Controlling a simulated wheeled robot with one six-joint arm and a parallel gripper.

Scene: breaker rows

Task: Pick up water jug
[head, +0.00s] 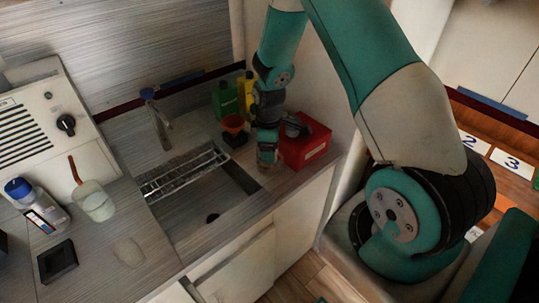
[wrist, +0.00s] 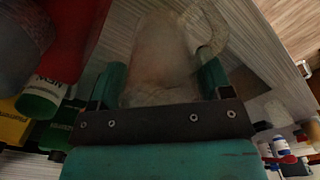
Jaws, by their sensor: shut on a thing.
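The water jug is clear and see-through. In the wrist view the jug (wrist: 160,55) fills the middle between my two green fingers, and its curved handle (wrist: 212,30) shows at the right finger. My gripper (wrist: 162,78) is shut on the jug's body. In the head view my gripper (head: 267,136) points down at the counter right of the sink, with the faint jug (head: 267,158) under it. The jug is partly hidden by the gripper there. I cannot tell whether its base touches the counter.
A red box (head: 306,150) stands close on the right. A green bottle (head: 224,101), a yellow bottle (head: 246,92) and an orange funnel (head: 233,122) stand close behind. The sink (head: 222,203) with a rack (head: 182,172) lies to the left. A tap (head: 158,122) rises behind it.

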